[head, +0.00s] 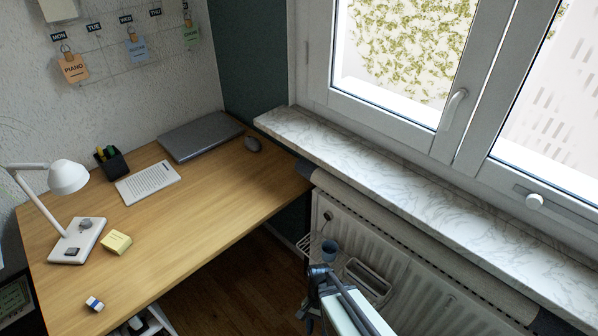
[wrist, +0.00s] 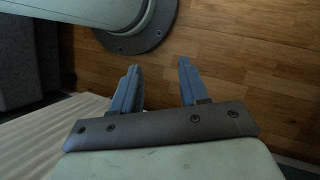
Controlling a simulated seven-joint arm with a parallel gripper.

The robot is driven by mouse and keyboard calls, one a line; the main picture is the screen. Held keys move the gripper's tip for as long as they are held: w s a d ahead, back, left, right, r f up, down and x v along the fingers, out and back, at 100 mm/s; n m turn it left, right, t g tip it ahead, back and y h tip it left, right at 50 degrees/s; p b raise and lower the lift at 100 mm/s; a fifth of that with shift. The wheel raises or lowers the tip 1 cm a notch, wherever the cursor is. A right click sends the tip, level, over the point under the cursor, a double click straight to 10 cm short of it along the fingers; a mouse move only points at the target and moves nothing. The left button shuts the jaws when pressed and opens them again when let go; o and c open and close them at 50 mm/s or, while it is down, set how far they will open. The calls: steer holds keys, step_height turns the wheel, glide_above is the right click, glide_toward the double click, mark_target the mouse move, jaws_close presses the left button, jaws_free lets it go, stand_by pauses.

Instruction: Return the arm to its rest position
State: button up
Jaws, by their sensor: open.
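My gripper (wrist: 158,66) is in the wrist view, with its two blue-grey fingers wide apart and nothing between them. Wooden floor shows behind the fingers. A pale column on a dark round bolted plate, which looks like my own base, is close beyond them at the top. In the head view, part of my pale arm with dark parts rises from the bottom edge, right of centre, in front of the radiator. I cannot make out the fingers there. No digital piano is recognisable in either view.
A radiator (head: 420,285) is under the marble sill (head: 400,190).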

steer(key=s+d+f+n+g, duration=0.1)
steer(key=s+d+f+n, duration=0.4)
steer(key=s+d, duration=0.6)
step_height(320, 180, down, 3)
steer(key=shift+s+r+n, duration=0.1)
steer(key=shift+s+n, duration=0.2)
steer(key=shift+s, duration=0.6)
steer(key=shift+d, duration=0.1)
stand_by(1.1)
